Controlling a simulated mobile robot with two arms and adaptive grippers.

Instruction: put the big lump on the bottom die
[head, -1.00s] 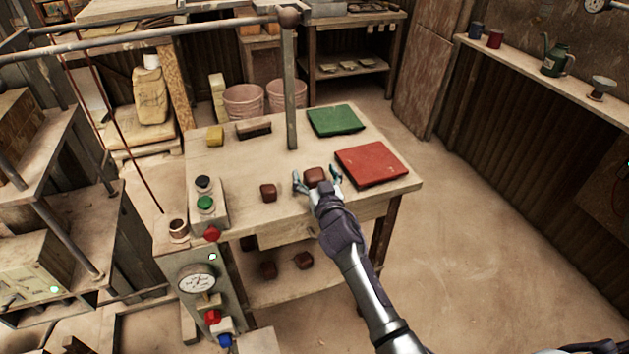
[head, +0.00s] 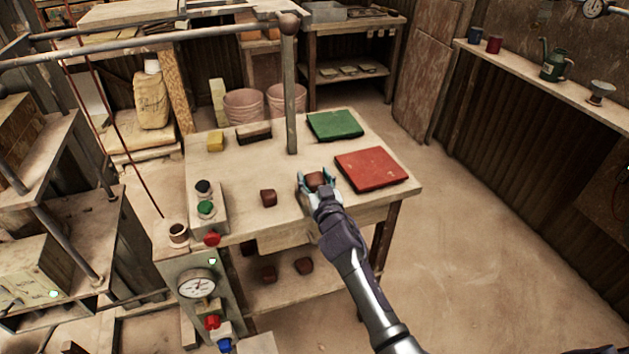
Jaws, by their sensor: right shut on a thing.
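The big lump (head: 315,179) is a brown block on the wooden table, left of the red mat. My right gripper (head: 316,183) is shut on it, with a finger at each side; the lump appears to be still at the tabletop. A smaller brown lump (head: 268,198) lies on the table to its left, apart from the gripper. I cannot make out the bottom die for certain; the press frame stands at the left. My left gripper is not in view.
A red mat (head: 371,168) and a green mat (head: 335,125) lie on the table (head: 240,170). A button box (head: 206,212), a yellow block (head: 216,141), a brush (head: 254,132) and an upright post (head: 291,100) stand there. More lumps (head: 304,265) lie on the lower shelf.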

